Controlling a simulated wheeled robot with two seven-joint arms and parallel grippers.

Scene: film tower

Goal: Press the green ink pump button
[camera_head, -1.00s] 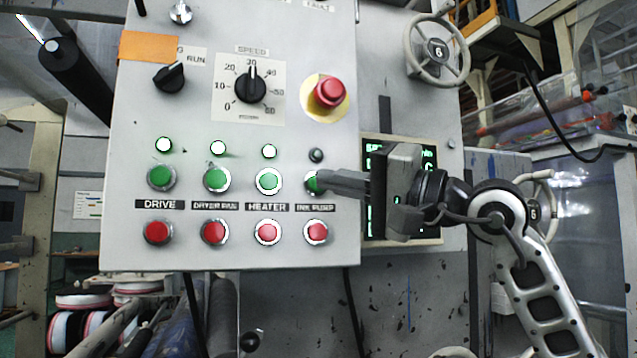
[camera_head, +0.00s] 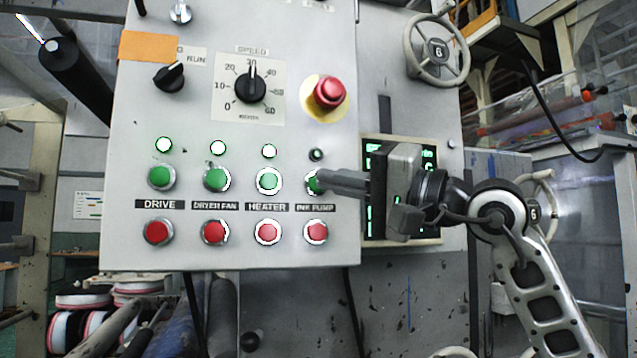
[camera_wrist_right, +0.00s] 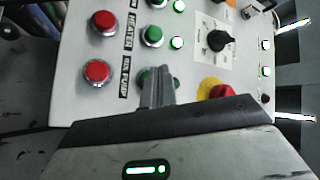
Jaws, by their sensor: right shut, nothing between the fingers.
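The green ink pump button (camera_head: 312,183) sits above the INK PUMP label (camera_head: 315,209) at the right end of the row of green buttons. My right gripper (camera_head: 322,181) comes in from the right, shut and empty, with its fingertips at this button and covering part of it. In the right wrist view the shut fingers (camera_wrist_right: 155,80) overlap the green button (camera_wrist_right: 144,77), whose edge shows beside them. I cannot tell whether the tips touch or press it. The lamp (camera_head: 316,155) above it looks dark, with a faint green tint. My left gripper is not in view.
The red ink pump button (camera_head: 316,232) is just below. The red emergency stop (camera_head: 329,92) on a yellow disc is above. Other green buttons, such as the heater one (camera_head: 268,181), are to the left with lit lamps. A display (camera_head: 429,160) is partly behind my gripper.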

